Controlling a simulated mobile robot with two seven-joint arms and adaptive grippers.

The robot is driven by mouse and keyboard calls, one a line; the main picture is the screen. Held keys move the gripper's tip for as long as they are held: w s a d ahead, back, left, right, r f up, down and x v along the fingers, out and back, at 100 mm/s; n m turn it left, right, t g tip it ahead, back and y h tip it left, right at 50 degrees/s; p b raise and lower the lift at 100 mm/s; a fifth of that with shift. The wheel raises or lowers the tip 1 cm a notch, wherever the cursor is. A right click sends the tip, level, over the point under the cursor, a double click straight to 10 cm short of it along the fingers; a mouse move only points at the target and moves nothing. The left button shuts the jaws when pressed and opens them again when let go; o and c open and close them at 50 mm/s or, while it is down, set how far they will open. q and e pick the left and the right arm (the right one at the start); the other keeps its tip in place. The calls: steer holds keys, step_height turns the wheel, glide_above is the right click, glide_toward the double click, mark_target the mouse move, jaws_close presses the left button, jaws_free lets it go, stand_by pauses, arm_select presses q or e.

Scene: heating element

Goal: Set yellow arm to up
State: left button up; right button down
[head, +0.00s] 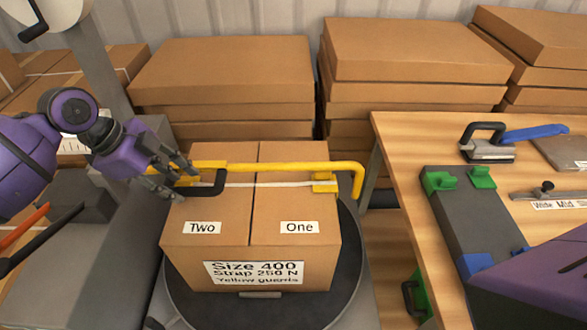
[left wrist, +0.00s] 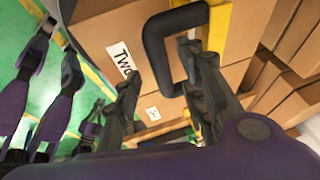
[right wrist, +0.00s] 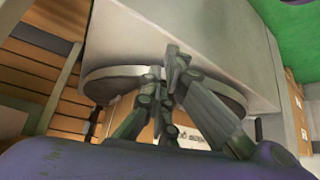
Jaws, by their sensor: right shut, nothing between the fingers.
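The yellow arm (head: 290,166) lies level across the top of the cardboard box (head: 250,240), its right end bent down past the box. A black handle (head: 219,183) is at its left end; it also shows as a black loop in the left wrist view (left wrist: 153,55). My left gripper (head: 180,182) is at the handle from the left. In the left wrist view its fingers (left wrist: 160,68) are apart, with part of the loop between them; I cannot tell whether they touch it. My right gripper (right wrist: 160,82) is shut and empty, seen only in the right wrist view.
The box stands on a dark round turntable (head: 350,265), with a white strap across its top. A wooden table (head: 410,145) at the right holds a strapping tool with a blue lever (head: 535,132) and green blocks. Stacked flat boxes (head: 225,75) fill the back.

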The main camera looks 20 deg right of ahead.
arm_select(q)
steer(key=shift+x, duration=1.3)
steer(key=shift+r, duration=0.1)
jaws_close()
